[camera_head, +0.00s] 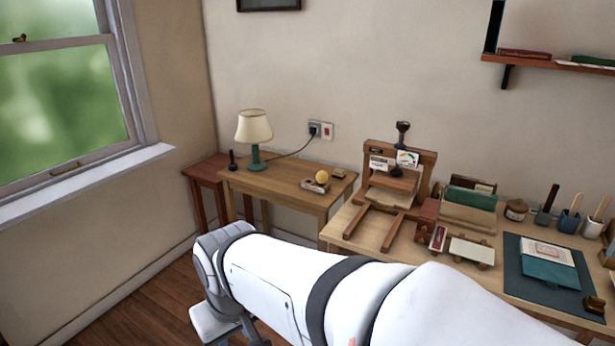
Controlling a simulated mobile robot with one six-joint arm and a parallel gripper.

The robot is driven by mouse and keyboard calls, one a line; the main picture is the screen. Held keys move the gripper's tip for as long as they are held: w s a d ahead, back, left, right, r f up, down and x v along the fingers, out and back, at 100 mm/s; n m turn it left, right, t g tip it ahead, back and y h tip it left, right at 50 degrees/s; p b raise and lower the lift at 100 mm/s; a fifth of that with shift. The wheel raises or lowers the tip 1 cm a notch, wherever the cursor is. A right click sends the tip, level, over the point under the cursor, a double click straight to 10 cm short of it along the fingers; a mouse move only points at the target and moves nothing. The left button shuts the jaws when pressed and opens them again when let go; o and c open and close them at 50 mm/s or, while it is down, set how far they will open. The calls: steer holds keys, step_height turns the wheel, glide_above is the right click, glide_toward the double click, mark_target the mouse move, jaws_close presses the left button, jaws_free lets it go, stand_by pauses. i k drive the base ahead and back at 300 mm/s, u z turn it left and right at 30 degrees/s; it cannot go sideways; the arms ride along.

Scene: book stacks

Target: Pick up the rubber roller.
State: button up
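I cannot pick out the rubber roller with certainty; small tools are hard to make out at this distance. A small dark upright piece with a knob-like top (232,160) stands at the left of the lamp table. A narrow red-framed piece (438,238) lies on the workbench (350,243), right of the wooden press (368,213). A small dark brown block (595,305) sits at the right end of the dark mat. My white arm crosses the bottom of the view and bends down at the left.
The lamp table (262,184) holds a lamp (254,130), a small tray (315,187) with a yellow ball and a plugged-in cord. The workbench also holds a green-fronted box (470,197), a mat (520,275) and several pots. A window (60,100) is at left. Floor shows at lower left.

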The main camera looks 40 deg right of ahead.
mark_target(436, 191)
steer(key=u, duration=0.05)
steer(key=i, duration=2.4)
steer(key=z, duration=3.45)
steer(key=i, duration=1)
steer(key=u, duration=0.05)
